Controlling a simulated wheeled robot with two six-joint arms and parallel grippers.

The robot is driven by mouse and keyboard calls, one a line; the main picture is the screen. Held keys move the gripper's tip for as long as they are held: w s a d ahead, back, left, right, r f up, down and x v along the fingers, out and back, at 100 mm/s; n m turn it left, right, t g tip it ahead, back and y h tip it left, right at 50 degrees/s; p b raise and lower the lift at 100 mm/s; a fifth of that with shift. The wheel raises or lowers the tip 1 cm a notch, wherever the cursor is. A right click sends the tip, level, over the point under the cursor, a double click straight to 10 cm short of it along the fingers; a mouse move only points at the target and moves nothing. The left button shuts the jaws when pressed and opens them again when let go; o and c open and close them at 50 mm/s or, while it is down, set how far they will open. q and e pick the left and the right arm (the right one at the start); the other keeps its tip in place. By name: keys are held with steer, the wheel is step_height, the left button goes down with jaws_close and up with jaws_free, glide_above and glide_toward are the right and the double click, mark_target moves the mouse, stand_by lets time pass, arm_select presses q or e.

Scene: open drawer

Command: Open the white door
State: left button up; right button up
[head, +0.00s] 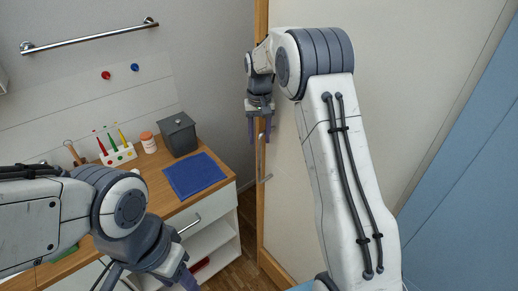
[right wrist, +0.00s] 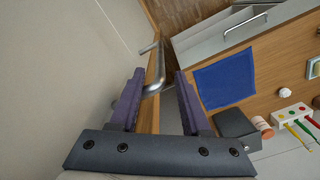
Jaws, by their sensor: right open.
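The white door (head: 390,60) is the large pale panel at the right of the head view, beside a wooden frame strip (head: 261,215). It also fills the left of the right wrist view (right wrist: 60,60). My right gripper (head: 259,130) is at the handle's upper part, fingers pointing down in the head view. In the right wrist view the handle (right wrist: 154,85) lies between the two open fingers, with no clear grip on it. My left gripper (head: 187,281) is partly cut off at the bottom edge; its opening is unclear.
A wooden-topped cabinet (head: 219,173) with a drawer stands left of the door. A towel rail (head: 90,37) is on the wall.

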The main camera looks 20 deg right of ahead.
mark_target(260, 151)
step_height(260, 151, down, 6)
steer(key=p, duration=0.1)
jaws_close()
stand_by(1.6)
